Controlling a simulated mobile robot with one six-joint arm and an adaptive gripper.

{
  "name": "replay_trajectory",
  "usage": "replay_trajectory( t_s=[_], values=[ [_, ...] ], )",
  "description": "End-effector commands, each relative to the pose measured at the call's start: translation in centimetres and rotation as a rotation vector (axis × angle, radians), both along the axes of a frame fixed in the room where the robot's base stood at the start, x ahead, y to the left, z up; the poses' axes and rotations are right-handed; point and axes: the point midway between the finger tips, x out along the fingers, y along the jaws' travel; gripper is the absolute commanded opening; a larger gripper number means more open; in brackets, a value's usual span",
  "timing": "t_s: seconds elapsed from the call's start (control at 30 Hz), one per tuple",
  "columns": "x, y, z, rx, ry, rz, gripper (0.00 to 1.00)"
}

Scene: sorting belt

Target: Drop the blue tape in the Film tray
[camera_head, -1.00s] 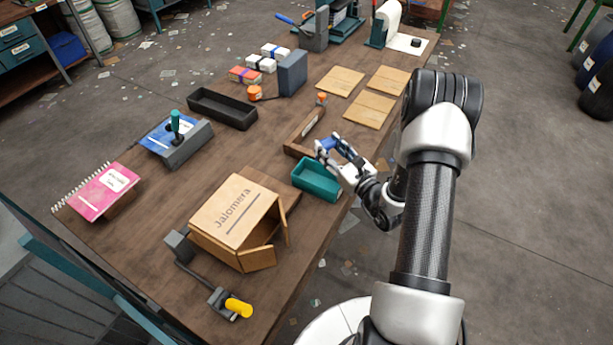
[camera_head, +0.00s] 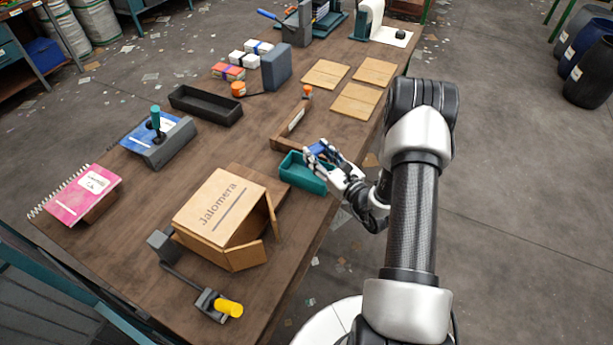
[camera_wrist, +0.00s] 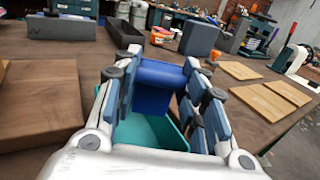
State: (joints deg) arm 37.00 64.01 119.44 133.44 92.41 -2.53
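My gripper (camera_head: 322,153) is shut on the blue tape (camera_head: 317,149), a small blue block-like piece. In the wrist view the blue tape (camera_wrist: 158,84) sits between the two fingers, which carry blue pads. A teal open tray (camera_head: 303,175) stands at the table's near right edge, just below the gripper. In the wrist view the teal tray (camera_wrist: 150,130) shows under the held tape, partly hidden by the fingers. The tape appears above the tray's far right part; I cannot tell whether it is below the rim. No Film label is readable on any tray.
An open cardboard box (camera_head: 218,210) stands left of the teal tray. A black tray (camera_head: 205,104) sits farther back left. Flat brown cards (camera_head: 355,101) lie at the back right. A yellow-handled tool (camera_head: 228,307) is in front.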

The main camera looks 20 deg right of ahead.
Motion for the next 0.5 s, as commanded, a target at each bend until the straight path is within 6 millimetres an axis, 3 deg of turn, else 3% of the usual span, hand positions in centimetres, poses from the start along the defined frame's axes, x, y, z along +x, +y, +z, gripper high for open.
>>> replay_trajectory(
  t_s=[0.33,0.5],
  values=[
    [0.00,0.00,0.01,0.000,0.000,0.000,0.62],
    [-0.01,0.01,0.01,0.000,0.001,0.000,0.62]
  ],
)
